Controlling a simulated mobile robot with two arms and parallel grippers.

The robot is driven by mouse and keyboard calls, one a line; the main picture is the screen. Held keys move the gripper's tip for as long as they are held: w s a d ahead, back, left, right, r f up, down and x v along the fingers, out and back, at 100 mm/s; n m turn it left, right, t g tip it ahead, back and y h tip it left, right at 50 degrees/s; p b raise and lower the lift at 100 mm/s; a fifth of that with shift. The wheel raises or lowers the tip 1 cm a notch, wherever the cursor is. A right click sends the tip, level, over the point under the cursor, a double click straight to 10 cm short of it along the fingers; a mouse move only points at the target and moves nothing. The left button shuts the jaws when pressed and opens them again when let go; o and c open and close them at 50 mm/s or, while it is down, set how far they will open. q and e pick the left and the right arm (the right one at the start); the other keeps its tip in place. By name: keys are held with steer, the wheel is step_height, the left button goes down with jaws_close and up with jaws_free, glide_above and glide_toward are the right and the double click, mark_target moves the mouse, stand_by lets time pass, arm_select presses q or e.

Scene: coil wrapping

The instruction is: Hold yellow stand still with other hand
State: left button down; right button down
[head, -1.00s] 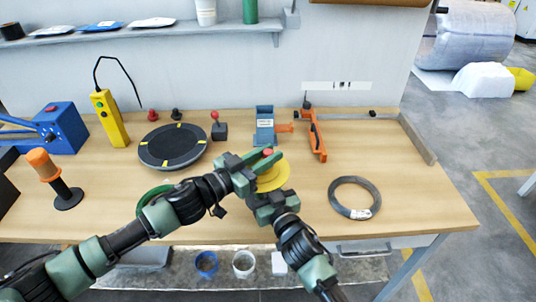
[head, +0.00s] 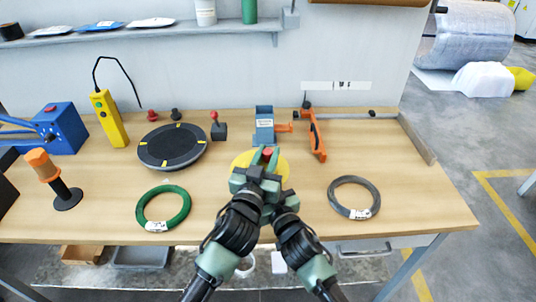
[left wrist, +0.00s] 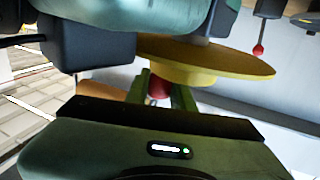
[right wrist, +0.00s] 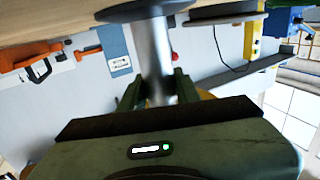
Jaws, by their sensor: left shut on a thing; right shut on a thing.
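The yellow stand (head: 240,160) is upright near the middle of the table, with a yellow disc, a red knob (left wrist: 160,85), a grey post (right wrist: 155,55) and a dark round base (right wrist: 145,10). My left gripper (head: 265,157) is above the disc. In the left wrist view its fingers (left wrist: 165,96) are shut on the red knob. My right gripper (right wrist: 158,90) is below the disc, with its fingers shut on the grey post. In the head view my arms hide the post, the base and most of my right gripper.
A green coil (head: 183,208) lies to the left and a dark grey coil (head: 373,197) to the right. Behind stand a black round turntable (head: 171,146), a blue device (head: 264,125) and an orange tool (head: 317,138). Bare table lies between the stand and the coils.

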arm_select(q)
steer(key=shift+r, duration=0.15)
steer(key=c, duration=1.2)
jaws_free()
steer(key=shift+s, duration=0.1)
steer(key=shift+s+a, duration=0.15)
steer(key=shift+s, duration=0.2)
steer(key=v, duration=1.1)
steer(key=shift+s, duration=0.1)
